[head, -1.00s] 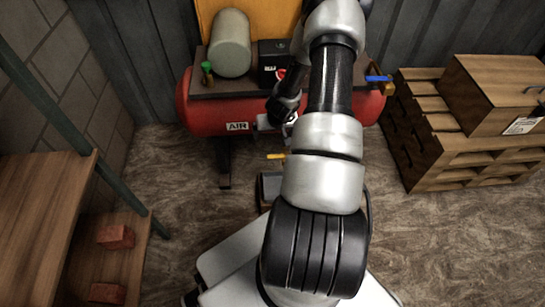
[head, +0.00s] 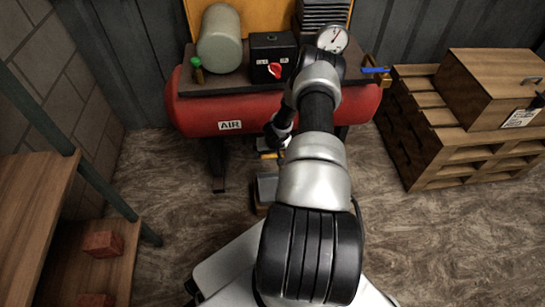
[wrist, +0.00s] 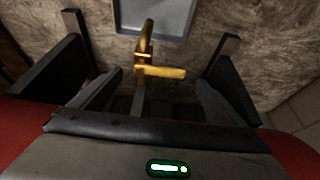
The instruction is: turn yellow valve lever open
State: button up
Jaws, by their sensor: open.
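The yellow valve lever (wrist: 162,72) sticks out to the right from a brass pipe (wrist: 144,40) in the wrist view. My gripper (wrist: 151,27) is open. Its two dark fingers stand wide apart to the left and right of the lever, and neither touches it. In the head view a small yellow piece of the lever (head: 270,155) shows just below my wrist, at the front underside of the red air tank (head: 190,116). My arm hides most of the valve there.
A grey-blue pan (head: 266,188) stands on the floor below the valve. A black box with a red knob (head: 273,55), a gauge (head: 332,38) and a blue-handled valve (head: 376,70) sit on the tank's top and right end. Wooden pallets (head: 445,150) stand right, shelves with bricks (head: 102,243) left.

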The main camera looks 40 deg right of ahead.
aim_at(272, 155)
jog(key=shift+b+x, duration=0.35)
jog(key=shift+x, duration=1.2)
jog(key=shift+c, duration=0.3)
jog(key=c, duration=1.5)
